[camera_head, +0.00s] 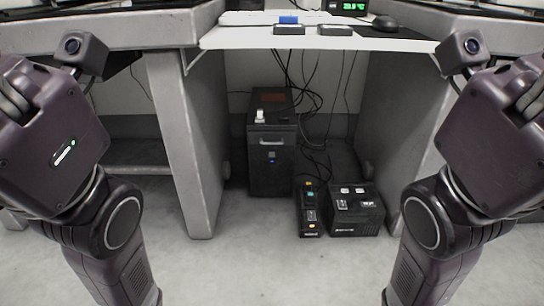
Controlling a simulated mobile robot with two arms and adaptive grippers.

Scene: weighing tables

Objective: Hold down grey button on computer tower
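The dark grey computer tower (271,175) stands on the floor under the desk, between the two desk supports. A small lit bluish-white spot (271,156) shows on its front; I cannot tell a grey button clearly at this size. A light handle or slot shows just above that spot. A small white item sits on the tower's top. My left and right arms come in at the two sides of the view, well apart from the tower. Their fingers are outside the picture, so neither gripper's opening shows.
Two black boxes with switches, a narrow one (309,212) and a wider one (356,214), stand on the floor right of the tower. Cables hang behind. The white desktop (235,38) overhangs, with a mouse (385,24) on it. The floor in front is clear.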

